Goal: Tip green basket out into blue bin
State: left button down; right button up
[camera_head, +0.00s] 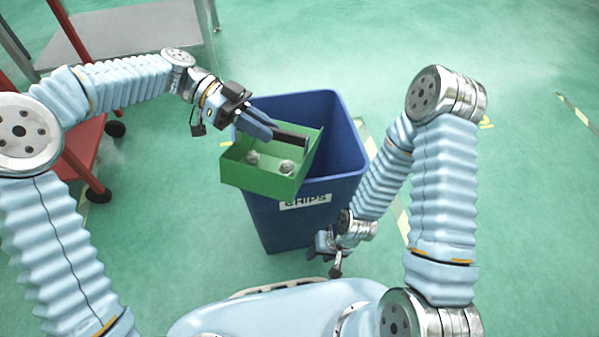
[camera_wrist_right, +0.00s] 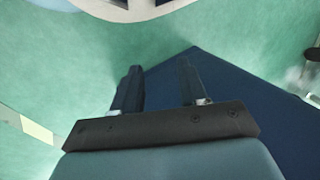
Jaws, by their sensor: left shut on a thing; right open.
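The green basket (camera_head: 262,182) is above the near-left part of the blue bin's opening in the head view, tilted a little. Two small grey castings (camera_head: 286,167) lie on its floor. My left gripper (camera_head: 290,139) is shut on the basket at its far side. My right gripper (camera_head: 326,250) is low beside the bin's near side. In the right wrist view its two fingers (camera_wrist_right: 158,90) are apart and empty, with the bin's blue wall (camera_wrist_right: 225,95) beyond them.
A red-framed cart (camera_head: 85,150) with black wheels stands at the left. A grey table (camera_head: 130,30) is behind it.

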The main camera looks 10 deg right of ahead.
pick_arm(q)
jog(key=w+d+r+n+g+p, duration=0.2)
jog(key=w+d+n+g+p, duration=0.2)
jog(key=w+n+p, duration=0.3)
jog(key=w+d+p, duration=0.1)
jog(key=w+p, duration=0.1)
jog(key=p, duration=0.2)
jog(key=shift+d+r+y, duration=0.15)
jog(key=shift+r+y, duration=0.1)
jog(key=shift+y, duration=0.15)
jog(key=shift+w, duration=0.1)
jog(key=shift+b, duration=1.35)
dwell(0.4)
